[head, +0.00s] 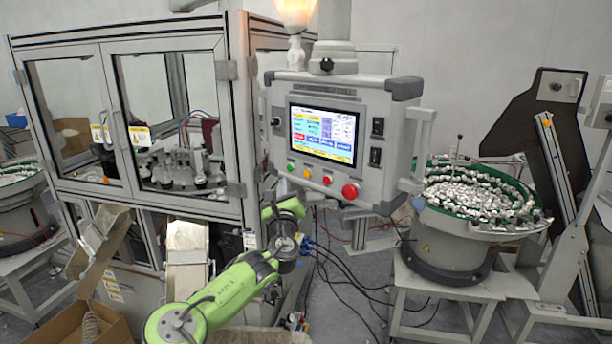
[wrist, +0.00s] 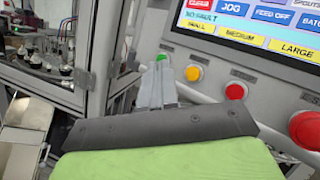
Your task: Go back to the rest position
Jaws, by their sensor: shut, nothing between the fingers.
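My gripper (wrist: 160,72) is shut and empty in the wrist view. Its fingertips appear just in front of the green button (wrist: 160,57) on the control panel and partly overlap it in the picture. I cannot tell whether they touch it. In the head view, my green arm reaches up from the bottom toward the panel's lower left, and the fingers are too small to make out there. The panel (head: 262,107) has a lit screen (head: 322,134) and a row of buttons: green (head: 291,167), yellow (head: 307,173), red (head: 327,180) and a larger red one (head: 350,191).
A framed glass-door machine (head: 228,150) stands left of the panel, close to my arm. A bowl feeder (head: 450,240) full of small white parts stands at right on a stand. Cables (head: 345,270) lie on the floor between. A cardboard box (head: 105,320) is at bottom left.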

